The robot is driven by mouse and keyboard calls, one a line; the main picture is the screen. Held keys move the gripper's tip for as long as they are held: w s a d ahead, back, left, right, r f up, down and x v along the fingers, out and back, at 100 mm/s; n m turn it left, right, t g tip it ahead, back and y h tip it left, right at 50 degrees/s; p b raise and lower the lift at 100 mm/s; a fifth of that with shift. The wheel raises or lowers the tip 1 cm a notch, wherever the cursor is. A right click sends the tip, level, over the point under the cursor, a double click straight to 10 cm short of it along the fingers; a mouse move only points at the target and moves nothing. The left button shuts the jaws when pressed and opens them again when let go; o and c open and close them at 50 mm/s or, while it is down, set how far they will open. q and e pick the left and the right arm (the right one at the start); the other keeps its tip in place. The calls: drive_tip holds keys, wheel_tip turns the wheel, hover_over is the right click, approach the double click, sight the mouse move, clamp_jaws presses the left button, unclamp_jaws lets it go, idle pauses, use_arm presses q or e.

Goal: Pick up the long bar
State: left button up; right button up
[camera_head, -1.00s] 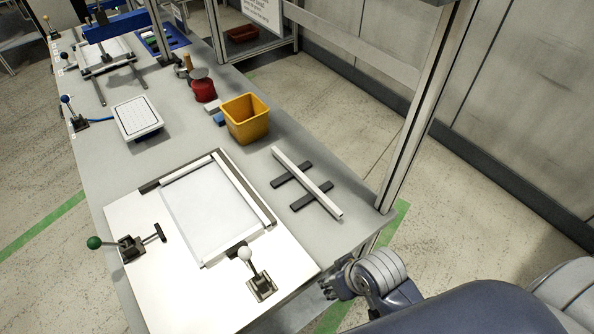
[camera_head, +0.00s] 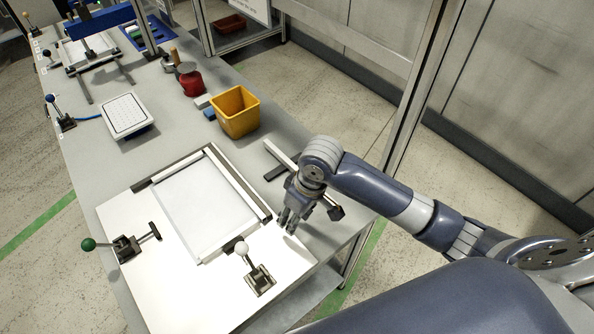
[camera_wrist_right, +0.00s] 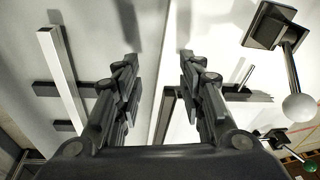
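The long bar (camera_head: 281,154) is a light, straight bar lying across two dark supports on the grey table, right of the white board. In the head view my right gripper and wrist hide its middle and near part. In the right wrist view the bar (camera_wrist_right: 63,75) runs along the left side, outside the fingers. My right gripper (camera_head: 289,222) points down over the right edge of the white board, beside the bar and apart from it. In the wrist view its two fingers (camera_wrist_right: 158,75) are spread with nothing between them. My left gripper is not in view.
The white board (camera_head: 130,207) carries a frame, a green-knobbed clamp (camera_head: 122,248) and a white-knobbed clamp (camera_head: 259,276). A yellow bin (camera_head: 236,112) and a red round object (camera_head: 192,85) stand behind.

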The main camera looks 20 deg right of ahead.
drive_tip(key=w+d+r+m+g+h, duration=0.1)
drive_tip(key=w+d+r+m+h, duration=0.1)
drive_tip(key=w+d+r, duration=0.65)
drive_tip(key=f, duration=0.2)
drive_tip(key=s+d+f, duration=0.1)
drive_tip(key=f, duration=0.1)
drive_tip(key=d+f+p, duration=0.1)
drive_tip(key=f, duration=0.2)
drive_tip(key=shift+s, duration=0.2)
drive_tip(key=f+p, duration=0.1)
drive_tip(key=f, duration=0.1)
drive_tip(key=f+p, duration=0.1)
drive_tip(key=f, duration=0.1)
drive_tip(key=shift+w+a+f, duration=0.15)
drive_tip(key=shift+a+f, duration=0.05)
drive_tip(key=shift+f, duration=0.5)
clamp_jaws()
